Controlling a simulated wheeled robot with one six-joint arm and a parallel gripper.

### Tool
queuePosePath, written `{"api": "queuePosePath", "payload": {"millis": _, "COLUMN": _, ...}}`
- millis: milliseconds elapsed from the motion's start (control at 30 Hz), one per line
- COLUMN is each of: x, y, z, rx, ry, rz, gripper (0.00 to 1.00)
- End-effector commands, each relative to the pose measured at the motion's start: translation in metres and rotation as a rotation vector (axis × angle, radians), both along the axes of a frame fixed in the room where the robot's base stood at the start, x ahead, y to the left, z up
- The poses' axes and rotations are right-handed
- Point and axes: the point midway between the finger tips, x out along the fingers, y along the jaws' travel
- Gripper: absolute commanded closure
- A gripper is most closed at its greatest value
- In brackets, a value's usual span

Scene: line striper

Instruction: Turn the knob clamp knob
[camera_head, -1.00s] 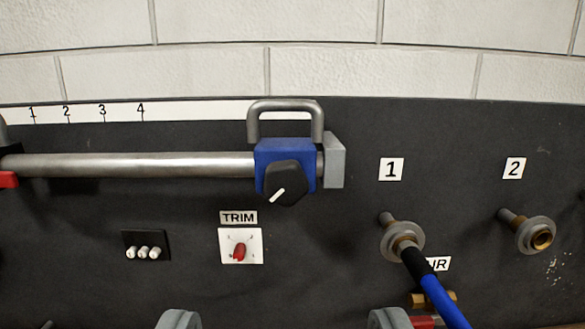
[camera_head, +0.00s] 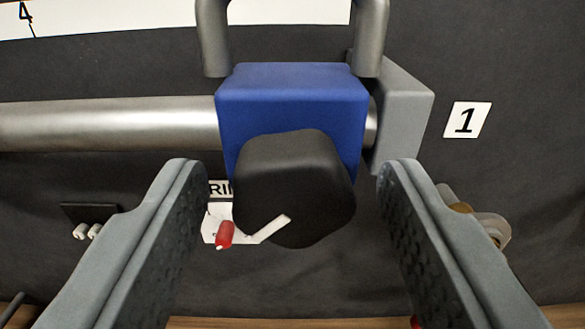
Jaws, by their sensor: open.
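The clamp knob (camera_head: 293,185) is black, many-sided, with a white pointer line toward its lower middle. It sits on the front of a blue clamp block (camera_head: 285,95) on a metal rail (camera_head: 110,124). My gripper (camera_head: 290,185) is open, with one grey finger to the left of the knob and one to the right. Gaps show between both fingers and the knob, so neither appears to touch it. The knob hides the lower front of the block.
A grey handle (camera_head: 370,40) stands above the block, and a grey end stop (camera_head: 402,115) is at its right. Below and behind the knob is the TRIM plate with a red knob (camera_head: 225,234). White switches (camera_head: 88,231) sit left; a fitting (camera_head: 490,228) is partly behind the right finger.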

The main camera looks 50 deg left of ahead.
Motion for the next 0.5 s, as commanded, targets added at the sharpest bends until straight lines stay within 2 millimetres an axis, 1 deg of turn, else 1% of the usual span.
{"api": "queuePosePath", "payload": {"millis": 233, "x": 0.0002, "y": 0.0003, "z": 0.0003, "rx": -0.001, "ry": -0.001, "rz": 0.000, "gripper": 0.47}}
{"api": "queuePosePath", "payload": {"millis": 433, "x": 0.0001, "y": 0.0002, "z": 0.0003, "rx": -0.001, "ry": -0.001, "rz": 0.000, "gripper": 0.86}}
{"api": "queuePosePath", "payload": {"millis": 467, "x": 0.0001, "y": 0.0002, "z": 0.0003, "rx": -0.001, "ry": -0.001, "rz": 0.000, "gripper": 0.91}}
{"api": "queuePosePath", "payload": {"millis": 500, "x": 0.0001, "y": 0.0002, "z": 0.0003, "rx": -0.001, "ry": -0.001, "rz": 0.000, "gripper": 0.91}}
